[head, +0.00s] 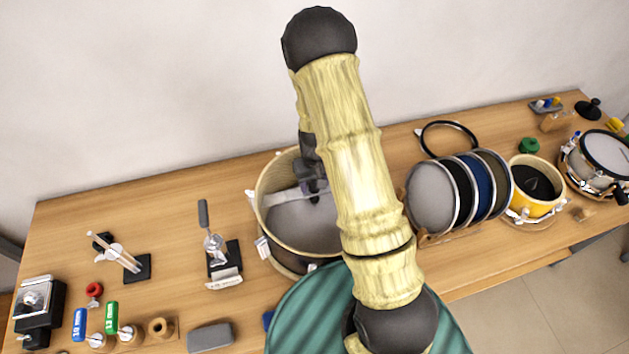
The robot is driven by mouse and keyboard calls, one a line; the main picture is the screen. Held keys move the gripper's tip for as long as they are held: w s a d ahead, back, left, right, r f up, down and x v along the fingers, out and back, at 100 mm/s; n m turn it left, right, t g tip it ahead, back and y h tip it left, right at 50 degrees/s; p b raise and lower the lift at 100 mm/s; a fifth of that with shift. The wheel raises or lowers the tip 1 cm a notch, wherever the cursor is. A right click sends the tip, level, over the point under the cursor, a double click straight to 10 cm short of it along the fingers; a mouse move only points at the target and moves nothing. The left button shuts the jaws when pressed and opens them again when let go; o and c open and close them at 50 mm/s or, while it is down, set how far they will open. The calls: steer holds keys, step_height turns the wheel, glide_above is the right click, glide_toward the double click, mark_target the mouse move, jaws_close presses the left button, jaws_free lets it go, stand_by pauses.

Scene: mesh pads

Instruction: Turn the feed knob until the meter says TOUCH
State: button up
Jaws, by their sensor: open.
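My gripper (314,188) is partly hidden behind my arm. Its dark jaws are apart and reach down into an open round drum shell (272,184) with a cream rim. A pale grey bar (290,195) crosses the shell's inside by the jaws; I cannot tell whether they touch it. I cannot make out a feed knob or a meter reading, and my arm hides part of the shell. A small black stand with a grey-handled lever (204,214) and a white label (224,281) is left of the shell.
A rack of round drum pads (432,200) stands right of my arm, with a yellow drum (536,206) beyond. The back left tabletop is clear.

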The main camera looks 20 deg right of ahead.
steer(key=shift+f, duration=0.15)
steer(key=c, duration=1)
steer(key=shift+m, duration=0.3)
steer(key=m, duration=0.3)
steer(key=shift+m+b, duration=0.3)
steer(key=shift+a+m, duration=0.1)
steer(key=shift+m, duration=1.8)
